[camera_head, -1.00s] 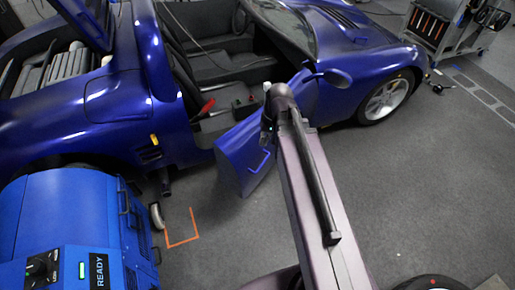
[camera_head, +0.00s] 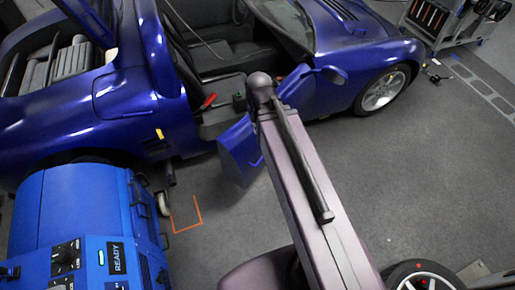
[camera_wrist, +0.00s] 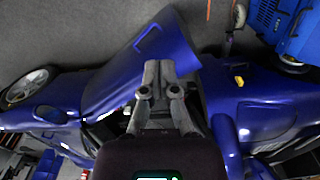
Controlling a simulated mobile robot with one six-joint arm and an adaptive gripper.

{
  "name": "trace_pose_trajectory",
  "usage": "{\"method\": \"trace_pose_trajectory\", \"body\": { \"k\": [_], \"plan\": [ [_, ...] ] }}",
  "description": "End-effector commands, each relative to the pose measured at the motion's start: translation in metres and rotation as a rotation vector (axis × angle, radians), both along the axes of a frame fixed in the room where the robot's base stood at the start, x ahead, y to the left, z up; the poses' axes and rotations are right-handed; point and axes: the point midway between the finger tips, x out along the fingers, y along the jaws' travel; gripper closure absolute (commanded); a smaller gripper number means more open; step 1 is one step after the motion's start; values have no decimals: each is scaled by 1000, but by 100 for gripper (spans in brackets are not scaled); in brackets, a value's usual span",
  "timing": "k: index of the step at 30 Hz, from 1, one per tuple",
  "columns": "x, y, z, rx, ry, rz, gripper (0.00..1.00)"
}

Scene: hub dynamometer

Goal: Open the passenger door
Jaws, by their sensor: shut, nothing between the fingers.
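The blue passenger door (camera_head: 239,150) stands swung out from the side of the blue sports car (camera_head: 370,45), leaving the doorway and cabin exposed. My arm covers the middle of the door in the head view, and my gripper is hidden there. In the wrist view the door (camera_wrist: 165,42) carries a blue loop handle (camera_wrist: 148,38). My gripper (camera_wrist: 156,70) is shut and empty, its fingertips overlapping the door's edge in the picture. I cannot tell whether they touch it. The handle lies beyond the fingertips.
A blue machine marked READY (camera_head: 85,220) stands at the lower left, near the car's side. An orange floor marking (camera_head: 186,222) lies beside it. A loose wheel (camera_head: 424,277) is at the bottom right. A tool cart (camera_head: 455,22) stands at the top right.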

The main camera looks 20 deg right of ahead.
Motion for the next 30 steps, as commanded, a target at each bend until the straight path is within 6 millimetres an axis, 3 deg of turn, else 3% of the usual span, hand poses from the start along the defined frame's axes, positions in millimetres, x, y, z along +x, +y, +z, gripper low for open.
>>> {"method": "trace_pose_trajectory", "body": {
  "k": [3,17,30],
  "plan": [
    [-1,1,8,-14,-3,8,100],
    [7,-4,-27,-93,11,26,100],
    [25,-10,-86,-270,34,70,100]
  ]
}}
